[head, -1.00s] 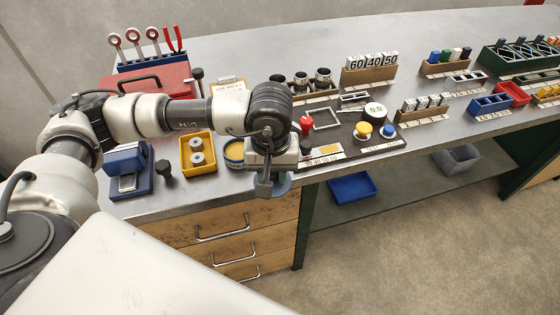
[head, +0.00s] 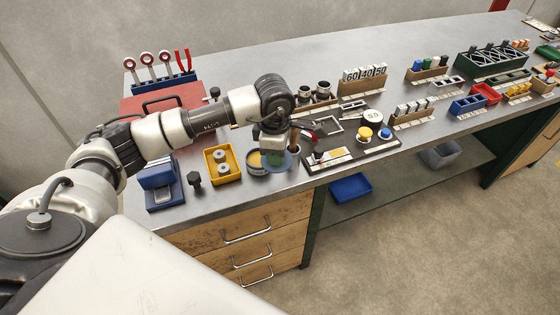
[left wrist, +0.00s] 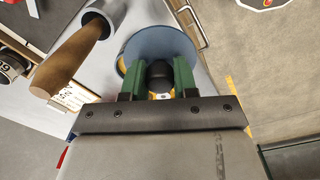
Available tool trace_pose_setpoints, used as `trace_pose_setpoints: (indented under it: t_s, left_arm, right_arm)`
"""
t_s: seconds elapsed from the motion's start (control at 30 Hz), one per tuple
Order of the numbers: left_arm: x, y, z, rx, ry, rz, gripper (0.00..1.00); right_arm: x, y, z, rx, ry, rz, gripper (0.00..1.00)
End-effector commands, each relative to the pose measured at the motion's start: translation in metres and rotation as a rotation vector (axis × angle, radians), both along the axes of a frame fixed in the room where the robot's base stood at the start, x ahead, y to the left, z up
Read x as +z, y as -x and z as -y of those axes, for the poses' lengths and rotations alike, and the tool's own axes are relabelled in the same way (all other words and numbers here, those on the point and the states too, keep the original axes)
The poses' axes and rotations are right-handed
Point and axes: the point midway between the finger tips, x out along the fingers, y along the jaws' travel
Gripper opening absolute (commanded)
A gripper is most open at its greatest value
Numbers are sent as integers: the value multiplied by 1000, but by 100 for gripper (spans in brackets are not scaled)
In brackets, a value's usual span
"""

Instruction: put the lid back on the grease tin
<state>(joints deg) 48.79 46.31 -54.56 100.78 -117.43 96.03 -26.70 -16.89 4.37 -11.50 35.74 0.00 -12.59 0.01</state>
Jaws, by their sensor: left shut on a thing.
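The grease tin (head: 256,168) stands open on the bench near the front edge, with yellow grease showing in its top. My left gripper (head: 273,155) is shut on the dark knob (left wrist: 160,76) of the blue round lid (head: 286,161). In the head view the lid overlaps the right side of the tin; I cannot tell the height between them. The left wrist view shows the lid (left wrist: 150,42) below the green fingers, with a sliver of yellow past its left edge. My right gripper is out of view.
A yellow tray (head: 235,166) with two white spools stands left of the tin. A wooden-handled tool (left wrist: 75,55) is close to the gripper. A dark panel with buttons (head: 365,150) lies to the right. The bench's front edge is near.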

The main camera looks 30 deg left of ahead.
Motion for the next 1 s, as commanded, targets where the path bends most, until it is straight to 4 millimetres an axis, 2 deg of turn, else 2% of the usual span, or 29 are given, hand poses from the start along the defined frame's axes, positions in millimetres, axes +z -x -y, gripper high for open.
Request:
trace_pose_setpoints:
  t_s: [0.03,0.3,0.5,0.7,1.0]
  left_arm:
    - [6,-5,-7,133,7,-6,4]
    - [7,-24,-45,837,22,-22,4]
    - [3,-29,-66,1182,23,-31,4]
    - [-1,-30,-73,1308,21,-34,4]
    - [-18,-30,-73,1313,21,-34,4]
  right_arm:
    - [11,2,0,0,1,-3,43]
    - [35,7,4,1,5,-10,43]
    - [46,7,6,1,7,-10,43]
    - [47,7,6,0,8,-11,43]
    - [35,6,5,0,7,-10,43]
